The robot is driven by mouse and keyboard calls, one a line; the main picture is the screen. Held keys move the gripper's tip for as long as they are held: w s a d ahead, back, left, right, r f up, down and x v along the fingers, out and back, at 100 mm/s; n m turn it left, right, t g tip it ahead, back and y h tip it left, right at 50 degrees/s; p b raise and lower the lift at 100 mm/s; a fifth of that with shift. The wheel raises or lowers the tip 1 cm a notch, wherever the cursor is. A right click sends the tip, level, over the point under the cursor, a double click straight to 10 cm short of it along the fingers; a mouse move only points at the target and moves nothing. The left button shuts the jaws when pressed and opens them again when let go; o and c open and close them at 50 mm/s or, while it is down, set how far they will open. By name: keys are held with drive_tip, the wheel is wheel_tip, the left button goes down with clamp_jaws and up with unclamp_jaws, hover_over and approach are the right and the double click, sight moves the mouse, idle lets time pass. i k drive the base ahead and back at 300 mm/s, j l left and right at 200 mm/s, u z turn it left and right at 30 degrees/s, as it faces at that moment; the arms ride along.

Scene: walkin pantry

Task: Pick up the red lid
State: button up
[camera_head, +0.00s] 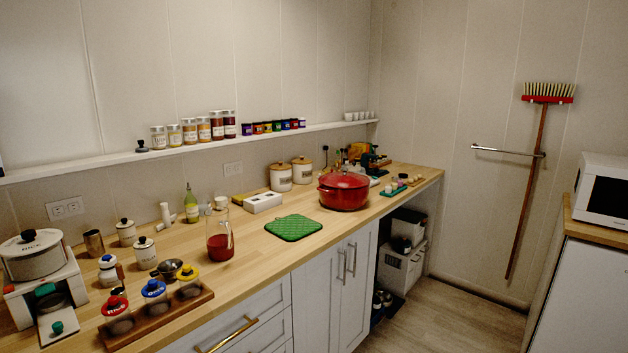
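A red pot (343,196) stands on the wooden counter, towards its far end. A red domed lid (342,179) sits on top of the pot. A smaller red lid (114,306) with a dark top is on a jar in the wooden tray (170,325) at the lower left. Beside it in the tray are jars with a blue lid (153,289) and a yellow lid (187,273). My gripper is not in view.
A green pot holder (293,227) lies before the red pot. A glass carafe with red liquid (219,240) stands left of it. A wall shelf (190,149) runs above. The floor (445,310) at right is clear.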

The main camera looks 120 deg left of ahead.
sight(343, 179)
drive_tip(key=u, duration=3.75)
drive_tip(key=i+l+u, duration=0.15)
drive_tip(key=i+l, duration=0.2)
drive_tip(key=i+l+u, duration=0.15)
drive_tip(key=i+l, duration=0.2)
drive_tip(key=i+l+u, duration=0.15)
drive_tip(key=i+l, duration=0.25)
drive_tip(key=i+l+u, duration=0.15)
drive_tip(key=i+l, duration=0.2)
drive_tip(key=l, duration=0.15)
drive_tip(key=i+l+u, duration=0.1)
drive_tip(key=i+l, duration=0.2)
drive_tip(key=l, duration=0.15)
